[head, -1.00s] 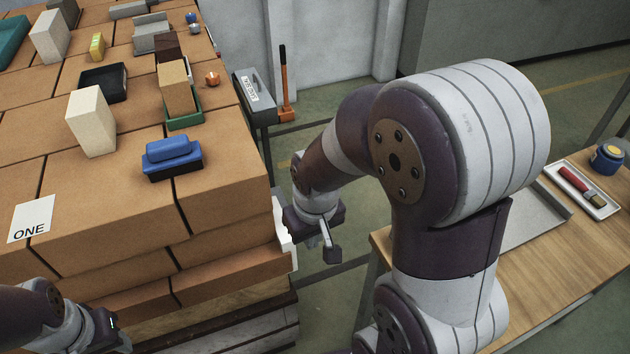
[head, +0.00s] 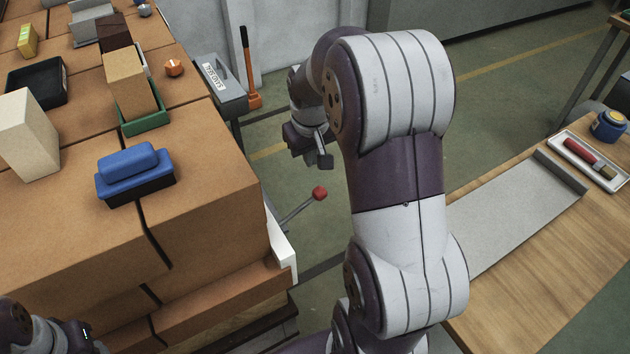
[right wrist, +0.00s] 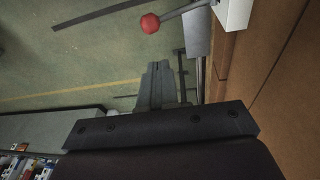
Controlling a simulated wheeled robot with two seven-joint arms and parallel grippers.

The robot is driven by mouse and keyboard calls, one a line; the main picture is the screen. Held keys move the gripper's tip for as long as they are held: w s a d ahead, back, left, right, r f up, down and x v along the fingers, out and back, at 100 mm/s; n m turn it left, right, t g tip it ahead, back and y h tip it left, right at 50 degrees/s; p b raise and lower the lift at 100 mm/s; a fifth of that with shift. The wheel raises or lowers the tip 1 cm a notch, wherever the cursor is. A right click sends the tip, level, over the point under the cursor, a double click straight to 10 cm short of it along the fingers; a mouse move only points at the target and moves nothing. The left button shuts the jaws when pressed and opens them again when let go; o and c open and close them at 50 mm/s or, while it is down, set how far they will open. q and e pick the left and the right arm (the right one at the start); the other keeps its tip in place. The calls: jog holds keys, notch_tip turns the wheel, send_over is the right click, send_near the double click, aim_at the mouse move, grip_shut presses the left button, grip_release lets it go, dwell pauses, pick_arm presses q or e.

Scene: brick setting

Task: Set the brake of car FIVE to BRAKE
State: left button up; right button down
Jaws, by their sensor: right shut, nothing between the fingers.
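A lever with a red knob (head: 319,193) sticks out from a white housing (head: 283,247) on the right side of the brick stack. Its grey rod slants up to the right. My right gripper (head: 322,160) is beyond and above the knob, apart from it. In the right wrist view its fingers (right wrist: 160,85) are together and empty, and the red knob (right wrist: 150,23) is above them near the top edge. My left gripper (head: 90,345) is cut off at the bottom left, and its jaws are unclear. No FIVE label or BRAKE marking is readable.
The brick stack (head: 200,220) carries a blue block tool (head: 135,172) and several other items. A wooden bench (head: 510,280) is at the right. Open floor lies between.

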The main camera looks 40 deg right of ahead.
aim_at(319, 188)
jog(key=x, duration=0.3)
jog(key=s+x, duration=0.1)
jog(key=x, duration=0.5)
jog(key=shift+s+d+f, duration=0.15)
jog(key=shift+f, duration=0.05)
pick_arm(q)
jog(key=shift+f+b, duration=0.3)
jog(key=shift+f, duration=0.05)
pick_arm(e)
jog(key=shift+s+d+f, duration=0.1)
jog(key=shift+f, duration=0.3)
pick_arm(q)
jog(key=shift+s, duration=0.1)
pick_arm(e)
jog(key=shift+d+f+y+b, duration=0.3)
jog(key=shift+d+f+y, duration=0.15)
jog(key=shift+f+y, duration=0.2)
pick_arm(q)
notch_tip(319, 188, down, 11)
jog(key=d+b, duration=0.2)
jog(key=b, duration=0.8)
pick_arm(e)
jog(key=d+f+y, duration=0.1)
jog(key=d+f, duration=0.2)
jog(key=f, duration=0.8)
jog(key=shift+s+d+f+y, duration=0.15)
jog(key=shift+s+f+y, duration=0.1)
jog(key=shift+f+y, duration=0.1)
